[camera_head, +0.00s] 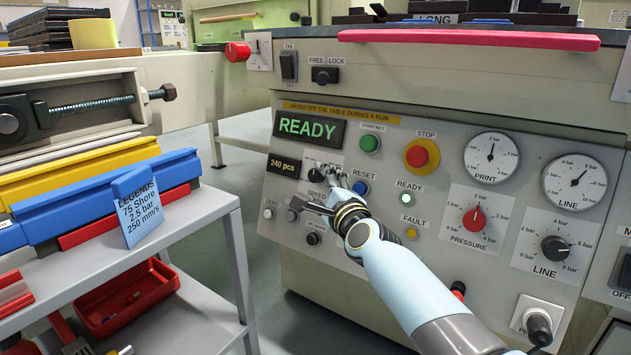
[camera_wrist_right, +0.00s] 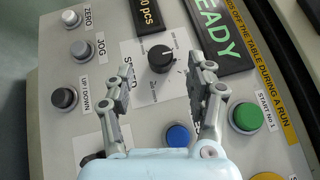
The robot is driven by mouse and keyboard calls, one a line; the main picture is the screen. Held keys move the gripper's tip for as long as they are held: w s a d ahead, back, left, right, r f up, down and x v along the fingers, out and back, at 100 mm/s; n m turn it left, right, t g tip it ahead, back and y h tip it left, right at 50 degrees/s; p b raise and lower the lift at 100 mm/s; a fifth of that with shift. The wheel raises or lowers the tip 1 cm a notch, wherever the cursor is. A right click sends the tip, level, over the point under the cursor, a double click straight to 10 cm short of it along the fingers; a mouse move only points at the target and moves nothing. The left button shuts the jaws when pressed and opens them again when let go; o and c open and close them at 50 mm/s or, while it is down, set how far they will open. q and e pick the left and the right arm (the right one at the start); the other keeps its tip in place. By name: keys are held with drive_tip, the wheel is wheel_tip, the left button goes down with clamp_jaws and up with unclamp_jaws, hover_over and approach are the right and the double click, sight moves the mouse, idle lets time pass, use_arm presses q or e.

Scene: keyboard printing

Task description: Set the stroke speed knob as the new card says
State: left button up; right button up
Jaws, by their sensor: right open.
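The blue card (camera_head: 138,208) stands tilted on the cart at the left and reads "LEGENDS, 75 Shore, 2.5 bar, 250 mm/s". The black speed knob (camera_wrist_right: 161,59) shows in the right wrist view on a white scale plate (camera_wrist_right: 150,92); its scale print is too small to read. My right gripper (camera_head: 307,187) is at the panel, over the speed plate. In the right wrist view my right gripper (camera_wrist_right: 160,72) is open, one finger on each side of the knob, with gaps to it. My left gripper is not in view.
The blue reset button (camera_wrist_right: 178,134) and green start button (camera_wrist_right: 245,117) lie near the right finger. The zero, jog and up/down buttons (camera_wrist_right: 64,98) are on the left. The display (camera_head: 310,127) reads READY. The red pressure knob (camera_head: 474,218) is farther right.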

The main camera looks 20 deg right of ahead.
sight(314, 177)
drive_tip(key=shift+w+b, duration=0.3)
drive_tip(key=shift+w, duration=1.7)
drive_tip(key=c, duration=1.1)
